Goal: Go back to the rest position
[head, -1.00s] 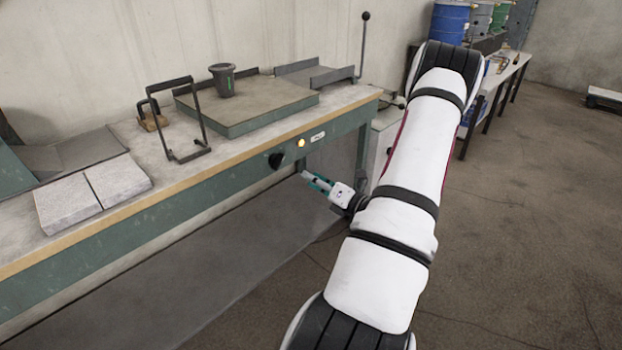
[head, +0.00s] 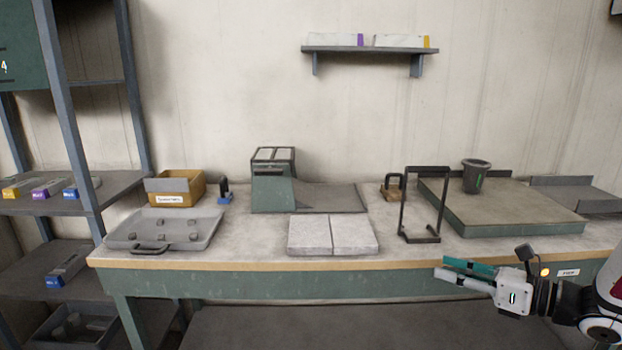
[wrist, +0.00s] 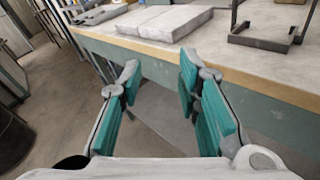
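My gripper (head: 468,272) is at the lower right of the head view, in front of the bench's front edge and below the top's level. In the wrist view its two teal-padded fingers (wrist: 163,90) stand apart with nothing between them, so it is open and empty. It touches nothing that I can see. The workbench (head: 400,262) has a grey top, a wooden front edge and a green frame.
On the bench are two grey slabs (head: 332,234), a black frame stand (head: 421,238), a green machine (head: 272,190), a grey tray (head: 165,230) and a yellow box (head: 175,190). A shelf rack (head: 75,140) stands at left. The floor before the bench (wrist: 50,85) looks clear.

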